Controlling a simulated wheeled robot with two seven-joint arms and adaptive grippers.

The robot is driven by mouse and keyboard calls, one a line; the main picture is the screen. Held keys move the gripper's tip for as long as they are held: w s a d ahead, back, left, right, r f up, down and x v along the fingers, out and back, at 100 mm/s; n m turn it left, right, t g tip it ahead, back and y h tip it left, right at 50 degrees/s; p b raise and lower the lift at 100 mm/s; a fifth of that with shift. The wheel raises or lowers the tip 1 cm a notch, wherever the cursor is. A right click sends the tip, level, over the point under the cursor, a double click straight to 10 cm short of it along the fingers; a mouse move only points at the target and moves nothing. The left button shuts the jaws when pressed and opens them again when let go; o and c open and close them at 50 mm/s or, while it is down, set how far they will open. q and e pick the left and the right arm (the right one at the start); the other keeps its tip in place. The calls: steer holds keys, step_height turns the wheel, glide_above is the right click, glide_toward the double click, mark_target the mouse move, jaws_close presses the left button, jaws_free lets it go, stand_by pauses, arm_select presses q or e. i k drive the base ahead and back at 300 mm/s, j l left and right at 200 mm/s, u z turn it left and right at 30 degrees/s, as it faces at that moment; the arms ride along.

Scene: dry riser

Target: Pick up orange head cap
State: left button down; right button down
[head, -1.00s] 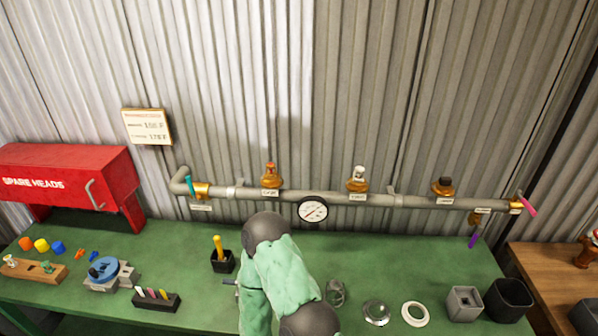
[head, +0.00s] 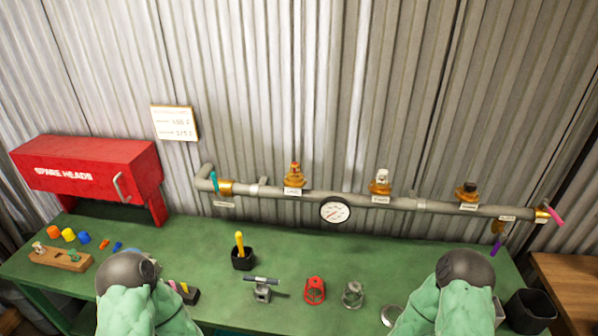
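An orange cap (head: 53,232) sits at the far left of the green bench, beside a yellow cap (head: 68,235) and a blue cap (head: 84,238). A smaller orange piece (head: 103,243) lies to their right, next to a small blue piece (head: 118,246). My two arms show in the head view, one at the lower left and one at the lower right. Neither gripper shows. The left arm is right of and nearer than the caps, apart from them in the picture, and hides part of the bench there.
A wooden block (head: 60,257) lies just in front of the caps. The red SPARE HEADS cabinet (head: 90,175) stands behind them. A black cup (head: 243,259), red cage (head: 315,290) and grey cage (head: 352,294) stand mid-bench. A pipe (head: 350,200) runs along the wall.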

mark_target(54, 232)
steer(key=j+z, duration=0.2)
steer(key=j, duration=0.95)
steer(key=k+j+z, duration=0.15)
steer(key=j, duration=1.05)
